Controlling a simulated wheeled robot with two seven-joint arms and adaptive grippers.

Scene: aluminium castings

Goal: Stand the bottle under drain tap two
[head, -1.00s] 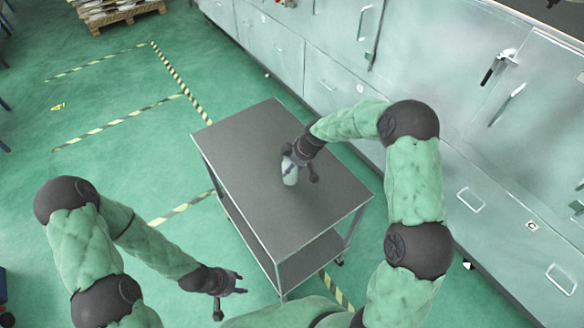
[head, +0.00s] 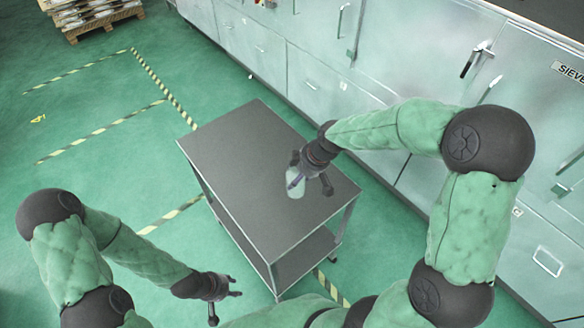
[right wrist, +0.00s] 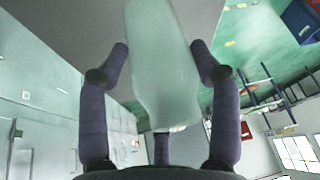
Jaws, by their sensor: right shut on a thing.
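A pale, translucent bottle (head: 296,185) is over the grey top of a trolley (head: 235,140) in the head view. My right gripper (head: 307,181) is shut on it. In the right wrist view the bottle (right wrist: 163,65) stands between the gripper's fingers (right wrist: 162,65), with a grey surface behind it. I cannot tell whether its base touches the trolley top. My left gripper (head: 226,305) is open and empty, low over the floor to the left of the trolley's near end. I cannot make out any drain tap in these views.
Pale metal cabinets (head: 330,95) with handles line the right side, one labelled SIEVE (head: 571,71). The trolley has a lower shelf (head: 305,255). A loaded pallet (head: 92,14) stands at the far left. The green floor with striped tape is clear on the left.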

